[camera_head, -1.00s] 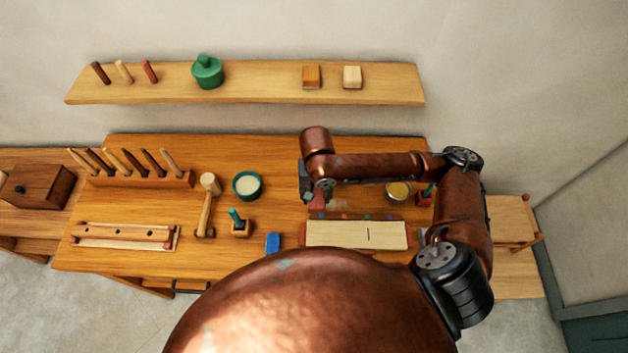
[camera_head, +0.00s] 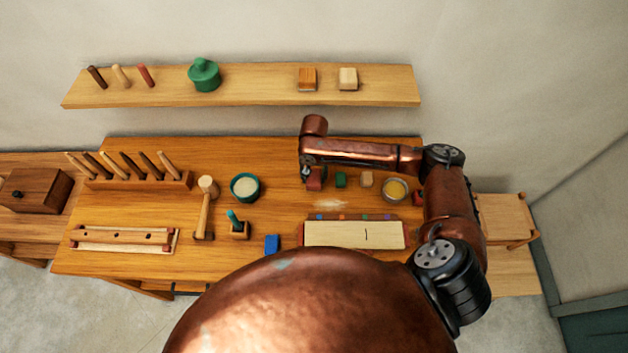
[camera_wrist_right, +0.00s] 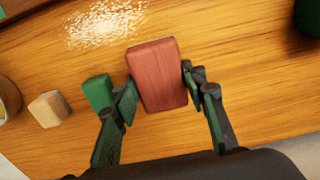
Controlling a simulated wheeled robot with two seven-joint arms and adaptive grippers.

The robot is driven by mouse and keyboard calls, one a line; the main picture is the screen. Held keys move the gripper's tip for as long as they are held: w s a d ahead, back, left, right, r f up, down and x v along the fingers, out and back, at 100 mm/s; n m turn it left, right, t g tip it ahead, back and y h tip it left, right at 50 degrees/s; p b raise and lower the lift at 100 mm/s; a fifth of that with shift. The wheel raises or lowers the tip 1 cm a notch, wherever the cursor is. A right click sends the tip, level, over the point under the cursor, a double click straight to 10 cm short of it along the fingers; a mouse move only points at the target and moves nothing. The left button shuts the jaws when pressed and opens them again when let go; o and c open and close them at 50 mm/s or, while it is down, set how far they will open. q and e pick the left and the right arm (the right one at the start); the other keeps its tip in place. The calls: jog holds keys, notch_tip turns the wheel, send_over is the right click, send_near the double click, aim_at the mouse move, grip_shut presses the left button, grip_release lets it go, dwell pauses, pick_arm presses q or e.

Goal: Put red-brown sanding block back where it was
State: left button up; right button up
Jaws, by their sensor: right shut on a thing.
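The red-brown sanding block (camera_wrist_right: 157,74) is between the two fingers of my right gripper (camera_wrist_right: 160,92) in the right wrist view. The gripper is shut on it. In the head view the block (camera_head: 315,180) shows just below the end of my right arm, over the back part of the bench (camera_head: 280,160); I cannot tell whether it touches the bench top. A pale dusty patch (camera_wrist_right: 106,22) lies on the wood nearby. My left gripper is not in view.
A green block (camera_head: 340,180), a tan block (camera_head: 367,179) and a bowl of yellow stuff (camera_head: 396,190) stand to the right of the held block. A green bowl (camera_head: 245,187) and a mallet (camera_head: 205,205) are to its left. A pale board (camera_head: 355,234) lies in front.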

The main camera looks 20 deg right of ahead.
aim_at(314, 181)
jog(key=shift+w+d+f, duration=0.1)
jog(key=shift+w+f, duration=0.1)
jog(key=shift+f, duration=1.55)
jog(key=shift+s+f, duration=0.1)
jog(key=shift+f, duration=0.05)
jog(key=o, duration=1)
notch_tip(314, 181, up, 12)
jog(key=shift+r, duration=0.15)
